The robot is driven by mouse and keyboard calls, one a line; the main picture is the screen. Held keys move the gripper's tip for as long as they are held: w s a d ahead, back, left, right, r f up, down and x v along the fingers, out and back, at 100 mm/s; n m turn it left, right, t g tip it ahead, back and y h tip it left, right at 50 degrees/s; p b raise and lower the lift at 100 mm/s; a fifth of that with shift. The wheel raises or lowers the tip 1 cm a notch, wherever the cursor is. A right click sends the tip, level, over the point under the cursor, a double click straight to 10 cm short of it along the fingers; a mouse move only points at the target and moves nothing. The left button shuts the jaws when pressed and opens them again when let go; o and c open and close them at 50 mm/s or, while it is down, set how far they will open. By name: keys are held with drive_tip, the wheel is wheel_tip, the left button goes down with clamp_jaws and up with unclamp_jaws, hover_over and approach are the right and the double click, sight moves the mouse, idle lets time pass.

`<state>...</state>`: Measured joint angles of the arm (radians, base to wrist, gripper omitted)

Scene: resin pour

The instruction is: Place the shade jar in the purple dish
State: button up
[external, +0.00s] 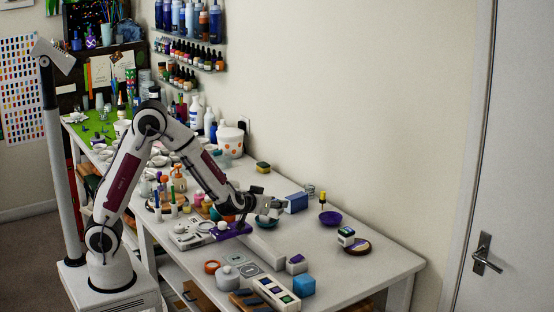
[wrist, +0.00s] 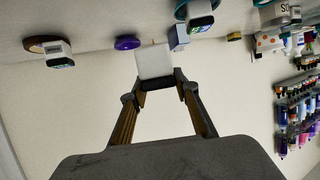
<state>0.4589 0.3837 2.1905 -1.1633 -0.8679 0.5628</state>
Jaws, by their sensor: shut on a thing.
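My gripper (wrist: 160,90) is shut on a white, block-shaped jar (wrist: 155,62), held between its two fingertips. Only plain white faces of the jar show, so its shade colour is hidden. In the external view my gripper (external: 277,205) is above the table near the teal dish, and the jar is hard to make out there. The purple dish (external: 330,218) stands on the table to the right of my gripper. It also shows in the wrist view (wrist: 127,43), left of the held jar and apart from it. The dish looks empty.
A teal dish (wrist: 184,11) holds a white jar (wrist: 200,14). A brown round plate (external: 357,248) bears another jar (external: 346,236). A blue box (external: 296,203) stands beside my gripper. A purple-topped jar (external: 296,264) and a blue block (external: 304,285) are nearer the front.

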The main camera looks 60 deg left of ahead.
drive_tip(key=w+a+f, duration=0.1)
drive_tip(key=w+a, duration=0.4)
drive_tip(key=w, duration=0.6)
drive_tip(key=w+d+r+m+h, duration=0.1)
drive_tip(key=w+d+m+h, duration=0.1)
drive_tip(key=w, duration=0.4)
drive_tip(key=w+d+r+m+t+h, duration=0.1)
drive_tip(key=w+d+r+m+h, duration=0.1)
drive_tip(key=w, duration=0.5)
drive_tip(key=shift+d+m+h, duration=0.3)
drive_tip(key=shift+d+h, duration=0.4)
drive_tip(key=shift+d, duration=0.05)
drive_tip(key=shift+f, duration=0.2)
drive_tip(key=shift+f, duration=2.95)
